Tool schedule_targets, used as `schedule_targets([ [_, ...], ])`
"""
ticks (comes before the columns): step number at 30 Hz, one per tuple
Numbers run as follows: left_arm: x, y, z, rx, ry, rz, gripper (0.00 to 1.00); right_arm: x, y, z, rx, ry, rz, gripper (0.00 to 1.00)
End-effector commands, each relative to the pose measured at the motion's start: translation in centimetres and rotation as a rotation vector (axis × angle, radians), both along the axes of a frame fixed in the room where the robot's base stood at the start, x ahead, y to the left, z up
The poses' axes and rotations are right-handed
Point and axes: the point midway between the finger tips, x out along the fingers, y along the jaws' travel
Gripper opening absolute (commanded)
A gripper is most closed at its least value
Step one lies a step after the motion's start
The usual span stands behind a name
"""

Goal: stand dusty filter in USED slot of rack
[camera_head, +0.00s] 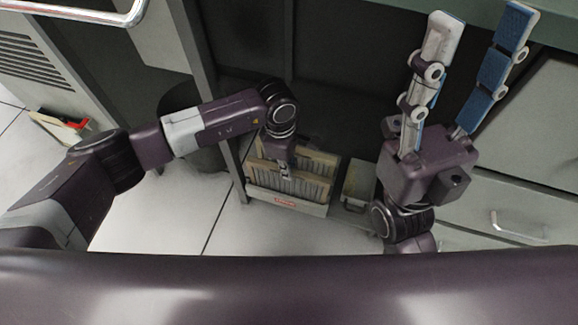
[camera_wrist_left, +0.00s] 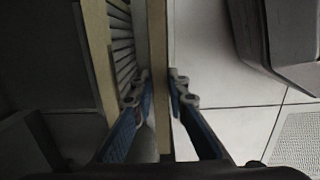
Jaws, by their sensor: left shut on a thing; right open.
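My left gripper (camera_head: 286,173) reaches down and is shut on the top edge of a tan-framed pleated filter (camera_head: 262,175). In the left wrist view this filter (camera_wrist_left: 158,70) stands edge-on between the blue finger pads of the gripper (camera_wrist_left: 158,100). The filter is upright at the front of a light grey rack (camera_head: 318,209) with a red-lettered label. I cannot tell whether its lower edge is seated. A second tan-framed filter (camera_head: 318,160) stands behind it and also shows in the left wrist view (camera_wrist_left: 98,60). My right gripper (camera_head: 455,75) is open, empty and raised.
The rack stands low in a dark bay, beside a frame post (camera_head: 233,165). A small grey-green box (camera_head: 357,185) is right of it. Grey drawers (camera_head: 520,205) stand further right. A red item (camera_head: 65,124) lies at far left. The floor (camera_head: 200,215) in front is clear.

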Motion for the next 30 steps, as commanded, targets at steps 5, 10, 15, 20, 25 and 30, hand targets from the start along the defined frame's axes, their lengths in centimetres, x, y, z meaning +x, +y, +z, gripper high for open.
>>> schedule_targets([
  [5,0.1,0.01,-0.32,0.001,-0.001,-0.001,0.0,-0.15,-0.01,-0.55,0.001,0.006,0.004,0.47],
  [10,0.09,-0.01,-0.26,0.0,-0.001,-0.001,0.0,-0.28,-0.05,-0.44,0.002,0.004,0.004,0.47],
  [15,0.08,-0.01,-0.27,0.0,-0.001,-0.001,0.24,-0.46,-0.12,-0.25,0.003,-0.002,0.004,0.47],
  [20,0.07,-0.01,-0.29,0.0,-0.001,0.0,0.34,-0.49,-0.14,-0.15,0.003,-0.006,0.004,0.47],
  [25,0.04,0.02,-0.34,0.0,0.0,0.0,0.38,-0.51,-0.14,-0.02,0.003,-0.013,0.002,0.47],
  [30,0.04,0.01,-0.34,0.0,0.0,0.0,0.52,-0.4,-0.12,-0.04,0.0,-0.014,0.002,0.47],
])
